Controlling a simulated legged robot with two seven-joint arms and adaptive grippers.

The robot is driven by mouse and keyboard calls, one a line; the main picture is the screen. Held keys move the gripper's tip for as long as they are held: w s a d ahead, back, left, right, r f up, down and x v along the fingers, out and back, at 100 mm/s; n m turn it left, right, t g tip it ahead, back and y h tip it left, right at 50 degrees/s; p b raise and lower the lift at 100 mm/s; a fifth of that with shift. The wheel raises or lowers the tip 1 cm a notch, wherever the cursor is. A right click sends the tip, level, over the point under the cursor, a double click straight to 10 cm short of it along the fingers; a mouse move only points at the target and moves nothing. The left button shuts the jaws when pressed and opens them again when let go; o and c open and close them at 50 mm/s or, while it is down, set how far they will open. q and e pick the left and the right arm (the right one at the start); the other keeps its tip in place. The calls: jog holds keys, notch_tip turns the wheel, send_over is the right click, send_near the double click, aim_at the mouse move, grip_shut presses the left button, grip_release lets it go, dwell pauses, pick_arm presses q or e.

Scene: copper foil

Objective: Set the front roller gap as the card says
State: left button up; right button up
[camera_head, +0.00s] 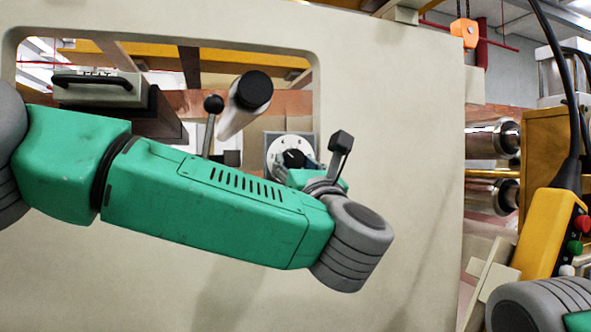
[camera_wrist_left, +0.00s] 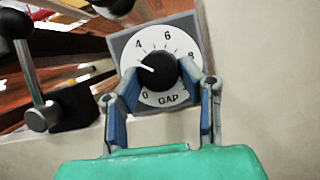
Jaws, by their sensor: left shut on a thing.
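The gap dial (camera_wrist_left: 165,47) is a white round face on a grey square plate, marked GAP at the bottom, with a black knob (camera_wrist_left: 158,72) in its middle. The knob's white pointer line points left and slightly up, between 0 and 4. My left gripper (camera_wrist_left: 169,85) is shut on the knob, one blue-padded finger on each side. In the head view the dial (camera_head: 292,150) shows through the panel opening, partly behind my left arm. Steel rollers (camera_head: 492,140) show at the right; their gap is not readable. I cannot make out a card. My right gripper is out of view.
A ball-topped lever (camera_head: 211,122) and a black-capped cylinder (camera_head: 243,105) stand left of the dial. A box with a black handle (camera_head: 95,86) is at the far left. The beige panel (camera_head: 400,130) frames the opening. A yellow button pendant (camera_head: 549,232) hangs at the right.

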pick_arm(q)
jog(key=m+h+b, duration=0.1)
jog(key=m+h, duration=0.1)
jog(key=m, duration=0.1)
jog(key=shift+f+t+b, duration=0.1)
jog(key=shift+t+b, duration=0.2)
jog(key=shift+b, duration=0.1)
jog(key=m+h+b, duration=0.1)
jog(key=m+h, duration=0.1)
jog(key=m, duration=0.2)
jog(key=shift+a, duration=0.15)
jog(key=m, duration=0.1)
jog(key=m+h, duration=0.1)
jog(key=m, duration=0.1)
jog(key=shift+s+a+r, duration=0.1)
jog(key=shift+r, duration=0.15)
jog(key=shift+m+g+h+p, duration=0.35)
jog(key=shift+m+g+h, duration=0.35)
jog(key=shift+m, duration=1)
jog(key=shift+m+h, duration=0.3)
jog(key=o, duration=1.1)
jog(key=shift+c, duration=0.2)
jog(key=shift+o, duration=0.4)
jog(key=shift+f, duration=0.1)
